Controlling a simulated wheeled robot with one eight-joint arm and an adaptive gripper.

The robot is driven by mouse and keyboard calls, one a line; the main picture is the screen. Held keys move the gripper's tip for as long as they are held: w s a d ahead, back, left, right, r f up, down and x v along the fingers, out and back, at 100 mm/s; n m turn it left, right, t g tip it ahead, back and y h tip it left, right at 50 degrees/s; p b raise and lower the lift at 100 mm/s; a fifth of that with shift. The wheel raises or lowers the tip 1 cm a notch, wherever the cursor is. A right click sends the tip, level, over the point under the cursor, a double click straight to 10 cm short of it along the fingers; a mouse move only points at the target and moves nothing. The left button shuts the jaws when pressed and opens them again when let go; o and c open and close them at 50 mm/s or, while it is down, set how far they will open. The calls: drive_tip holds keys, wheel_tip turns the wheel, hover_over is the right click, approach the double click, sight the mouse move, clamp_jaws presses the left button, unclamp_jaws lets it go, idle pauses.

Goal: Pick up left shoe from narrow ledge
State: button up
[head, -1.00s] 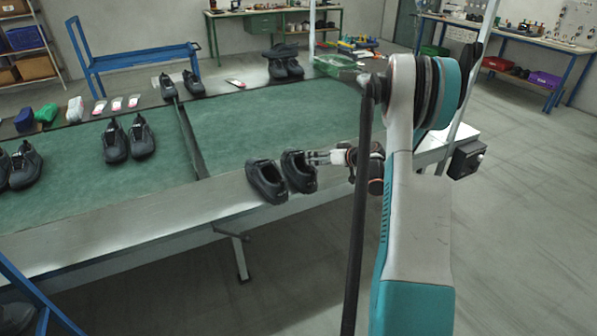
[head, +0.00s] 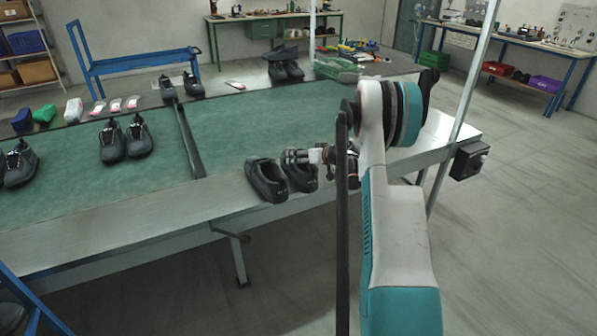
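A pair of black shoes stands on the narrow metal ledge along the near side of the green conveyor. The left shoe (head: 266,183) is in full view, its opening facing up. The right shoe (head: 302,178) stands close beside it, its upper rear partly covered by my gripper. My gripper (head: 290,156) reaches in from the right, its fingers over the right shoe's top and near the gap between the two shoes. It is too small to tell whether the fingers touch a shoe or how far apart they are. The left shoe still rests on the ledge (head: 140,222).
More black shoe pairs stand on the green belt (head: 240,130) at left and along its far ledge. A dark divider (head: 190,140) crosses the belt. An upright metal post (head: 470,90) and a black box (head: 468,160) are at right. The ledge left of the pair is bare.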

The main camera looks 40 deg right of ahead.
drive_tip(key=shift+c, duration=0.6)
drive_tip(key=c, duration=1.6)
drive_tip(key=shift+r, duration=0.1)
